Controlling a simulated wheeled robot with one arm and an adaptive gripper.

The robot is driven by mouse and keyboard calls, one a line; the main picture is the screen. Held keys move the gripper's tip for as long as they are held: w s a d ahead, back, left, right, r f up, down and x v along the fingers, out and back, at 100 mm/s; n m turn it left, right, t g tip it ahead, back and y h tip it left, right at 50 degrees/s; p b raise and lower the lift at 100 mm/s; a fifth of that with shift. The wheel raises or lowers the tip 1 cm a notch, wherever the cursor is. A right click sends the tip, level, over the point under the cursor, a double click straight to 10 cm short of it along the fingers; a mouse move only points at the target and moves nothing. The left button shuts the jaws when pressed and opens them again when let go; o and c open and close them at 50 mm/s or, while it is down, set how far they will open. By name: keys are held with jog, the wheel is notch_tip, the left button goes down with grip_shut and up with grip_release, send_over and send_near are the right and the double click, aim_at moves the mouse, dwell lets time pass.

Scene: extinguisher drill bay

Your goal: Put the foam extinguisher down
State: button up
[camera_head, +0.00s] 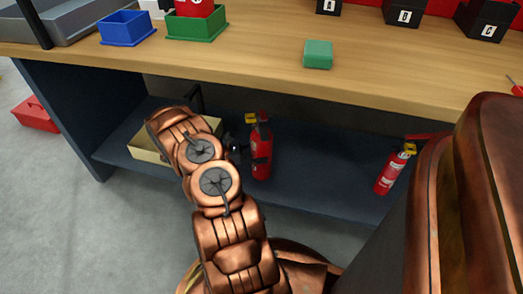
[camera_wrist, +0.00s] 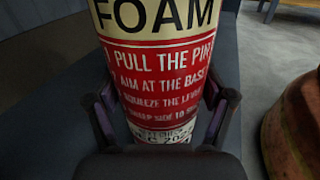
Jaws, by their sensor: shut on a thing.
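The foam extinguisher (camera_wrist: 160,60) fills the middle of the wrist view, its label reading FOAM above the instruction lines. My gripper (camera_wrist: 165,108) has one dark finger on each side of its body and is shut on it. In the head view the red extinguisher (camera_head: 261,152) is upright, over the dark lower shelf (camera_head: 320,180) beneath the wooden bench. My gripper (camera_head: 236,148) reaches it from the left, mostly hidden by my arm. Whether its base rests on the shelf or hangs just above it, I cannot tell.
Another red extinguisher (camera_head: 394,170) leans at the right of the shelf. A pale yellow box (camera_head: 148,150) sits on the left, partly behind my arm. The wooden bench top (camera_head: 250,60) overhangs the shelf. Shelf room shows between the two extinguishers.

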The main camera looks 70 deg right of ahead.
jog(key=o, duration=1.7)
